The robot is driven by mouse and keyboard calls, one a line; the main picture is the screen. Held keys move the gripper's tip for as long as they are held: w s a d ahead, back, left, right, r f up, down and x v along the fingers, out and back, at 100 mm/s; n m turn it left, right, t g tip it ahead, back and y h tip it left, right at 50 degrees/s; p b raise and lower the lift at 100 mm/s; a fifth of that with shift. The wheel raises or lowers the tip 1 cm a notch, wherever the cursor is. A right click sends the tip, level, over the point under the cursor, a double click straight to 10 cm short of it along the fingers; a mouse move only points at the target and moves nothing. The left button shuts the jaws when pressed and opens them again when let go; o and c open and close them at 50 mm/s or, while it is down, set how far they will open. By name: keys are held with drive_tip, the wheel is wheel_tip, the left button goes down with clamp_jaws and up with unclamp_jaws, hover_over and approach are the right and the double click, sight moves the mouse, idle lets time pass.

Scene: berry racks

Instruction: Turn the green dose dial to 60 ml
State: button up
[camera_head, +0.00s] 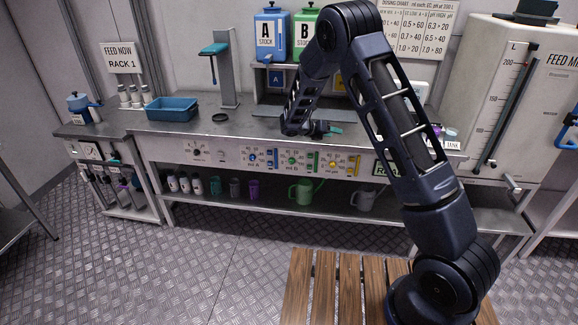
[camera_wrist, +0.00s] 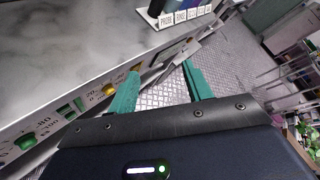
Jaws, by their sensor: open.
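The green dose dial (camera_head: 292,161) sits on the front panel of the bench, between the blue and yellow dials. Its pointer is too small to read. In the wrist view, a green knob (camera_wrist: 26,141) shows at the lower left, beside printed numbers including 80. My gripper (camera_head: 327,130) is near the bench's front edge, above and to the right of the green dial. In the wrist view, its two teal fingers (camera_wrist: 162,72) are spread apart with nothing between them. The green knob lies to the left of the fingers, apart from them.
The blue dial (camera_head: 253,157) and yellow dial (camera_head: 333,163) flank the green one. The yellow knob (camera_wrist: 110,89) is close to my left finger in the wrist view. The steel benchtop (camera_head: 180,126) overhangs the panel. Watering cans (camera_head: 304,192) and bottles stand on the lower shelf.

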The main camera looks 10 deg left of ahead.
drive_tip(key=w+a+f+n+t, duration=0.1)
drive_tip(key=a+f+n+t, duration=0.4)
drive_tip(key=a+f+n, duration=0.5)
drive_tip(key=n+t+y, duration=0.4)
drive_tip(key=n, duration=0.3)
approach(291, 163)
drive_tip(key=x, duration=0.8)
drive_tip(key=shift+w+r, duration=0.1)
drive_tip(key=shift+w, duration=0.05)
drive_tip(key=shift+c, duration=0.2)
drive_tip(key=c, duration=0.9)
